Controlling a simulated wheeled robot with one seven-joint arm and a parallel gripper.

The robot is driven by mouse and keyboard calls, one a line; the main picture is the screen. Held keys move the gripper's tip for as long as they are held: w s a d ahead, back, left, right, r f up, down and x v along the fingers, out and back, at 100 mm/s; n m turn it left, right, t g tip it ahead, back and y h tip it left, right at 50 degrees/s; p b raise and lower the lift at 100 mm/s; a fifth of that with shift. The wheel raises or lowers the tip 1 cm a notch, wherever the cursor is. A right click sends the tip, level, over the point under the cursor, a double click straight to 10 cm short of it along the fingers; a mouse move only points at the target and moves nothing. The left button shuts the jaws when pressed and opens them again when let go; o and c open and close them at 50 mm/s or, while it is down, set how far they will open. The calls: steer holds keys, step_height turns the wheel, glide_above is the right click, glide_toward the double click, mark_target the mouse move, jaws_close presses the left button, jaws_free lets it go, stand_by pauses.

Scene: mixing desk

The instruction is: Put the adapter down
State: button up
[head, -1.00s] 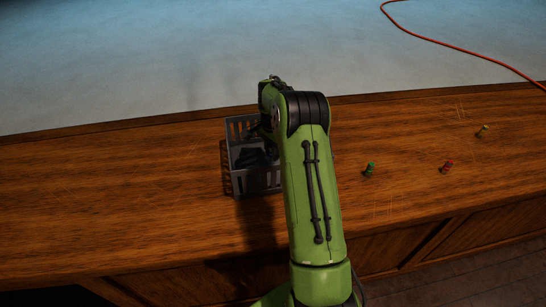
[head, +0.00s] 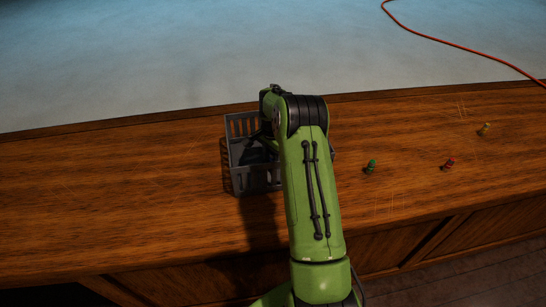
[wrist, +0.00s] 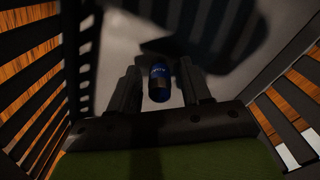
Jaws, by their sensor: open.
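The adapter (wrist: 159,83) is a small dark-blue cylinder with pale lettering. In the wrist view it is between the two dark fingers of my gripper (wrist: 161,85), with a narrow gap on each side. My gripper is open and down inside the grey slatted crate (head: 240,126). The crate walls (wrist: 45,60) rise on both sides in the wrist view. The adapter is low in the crate, over its grey floor; its contact with the floor is hard to make out. In the head view my arm hides the adapter and most of the gripper.
The crate stands on the wooden desk (head: 110,190). To its right are small green (head: 371,167), red (head: 449,163) and yellow (head: 484,129) pieces. An orange cable (head: 450,45) runs beyond the desk. The desk left of the crate is clear.

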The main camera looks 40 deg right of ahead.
steer(key=s+a+r+n+t+p, duration=0.1)
steer(key=a+r+n, duration=0.15)
steer(key=r, duration=0.75)
steer(key=s+a+r+n+p, duration=0.1)
steer(key=a+r+p, duration=0.15)
steer(key=r, duration=0.75)
steer(key=s+a+r+n+t+h+b, duration=0.1)
steer(key=s+a+r+n+t, duration=0.1)
steer(key=s+a+r+n, duration=0.55)
steer(key=s+a+n+t, duration=0.1)
steer(key=s+a, duration=0.2)
steer(key=s, duration=0.3)
steer(key=s+a+n, duration=0.2)
steer(key=s+a, duration=0.1)
steer(key=s, duration=0.4)
steer(key=s+a+n+t+y, duration=0.1)
steer(key=s+a+n, duration=0.1)
steer(key=s+a, duration=0.2)
steer(key=shift+s+f+t, duration=0.25)
steer(key=shift+s+t, duration=0.05)
steer(key=shift+s, duration=0.9)
steer(key=shift+a, duration=0.1)
steer(key=shift+o, duration=0.5)
step_height(320, 180, up, 2)
steer(key=shift+r+p, duration=0.15)
steer(key=shift+p, duration=1)
steer(key=shift+f, duration=0.2)
